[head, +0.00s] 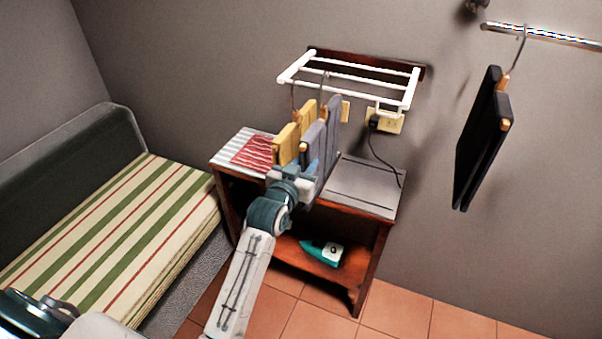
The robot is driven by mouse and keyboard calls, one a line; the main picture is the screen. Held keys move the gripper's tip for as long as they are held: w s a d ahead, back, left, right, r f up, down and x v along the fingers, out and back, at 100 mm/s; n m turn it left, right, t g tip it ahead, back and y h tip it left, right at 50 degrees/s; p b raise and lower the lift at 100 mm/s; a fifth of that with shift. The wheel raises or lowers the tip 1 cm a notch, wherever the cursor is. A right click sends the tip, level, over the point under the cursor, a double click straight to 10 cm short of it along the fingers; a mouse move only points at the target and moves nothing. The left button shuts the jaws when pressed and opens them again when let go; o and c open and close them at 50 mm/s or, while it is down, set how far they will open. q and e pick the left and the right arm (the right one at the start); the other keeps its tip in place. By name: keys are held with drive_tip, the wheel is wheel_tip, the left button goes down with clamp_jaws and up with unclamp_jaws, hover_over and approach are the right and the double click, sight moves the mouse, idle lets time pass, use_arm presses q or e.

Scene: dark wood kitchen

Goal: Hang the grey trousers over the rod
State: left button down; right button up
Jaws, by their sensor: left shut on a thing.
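The grey trousers (332,120) hang folded on a hanger in front of the white wall rack, in the middle of the head view. My left gripper (312,172) is shut on them at their lower front part; its fingertips are partly hidden. The hanger's thin hook rises near the rack's front bar; I cannot tell whether it touches. A metal rod (545,34) runs along the wall at the upper right, with black trousers (480,140) on a hanger hooked over it. My right gripper is not in view.
A yellow garment (287,143) hangs beside the grey trousers under the white rack (350,80). Below stands a wooden table (375,200) with a red striped cloth (252,152) and a teal iron (322,252) on its lower shelf. A striped bed (110,230) fills the left.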

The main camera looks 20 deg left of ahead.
use_arm(q)
drive_tip(key=shift+w+b, duration=0.35)
drive_tip(key=shift+w, duration=0.4)
drive_tip(key=shift+w+f, duration=0.15)
drive_tip(key=shift+f, duration=0.15)
drive_tip(key=shift+f+b, duration=0.85)
drive_tip(key=shift+f, duration=0.75)
